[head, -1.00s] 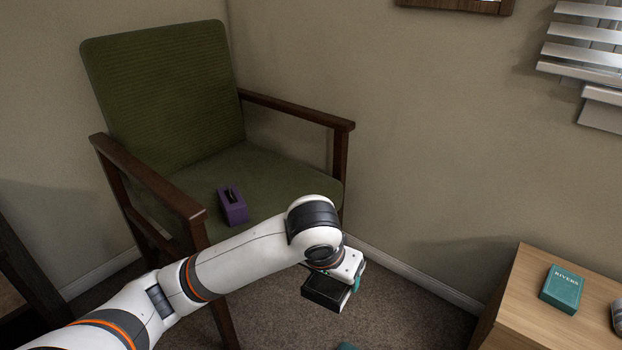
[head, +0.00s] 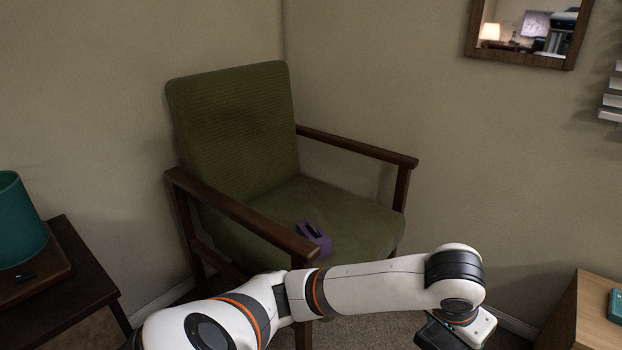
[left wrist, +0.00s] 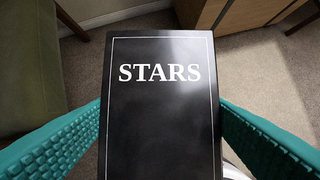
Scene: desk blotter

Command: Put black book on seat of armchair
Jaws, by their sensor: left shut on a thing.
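The black book (left wrist: 160,115), with "STARS" in white on its cover, is held between the teal fingers of my left gripper (left wrist: 160,140) in the left wrist view. In the head view the black book (head: 434,334) shows only in part at the bottom edge, by my left gripper (head: 465,335). The green armchair (head: 235,130) with dark wooden arms stands in the corner. Its seat (head: 350,215) is up and to the left of the book. The left gripper is in front of the chair, apart from it. My right gripper is out of view.
A purple tape dispenser (head: 313,238) sits on the front of the seat, near the left armrest (head: 240,213). A dark side table (head: 85,270) with a teal lamp (head: 18,220) stands at left. A wooden desk (head: 580,315) with a teal book (head: 615,305) is at right.

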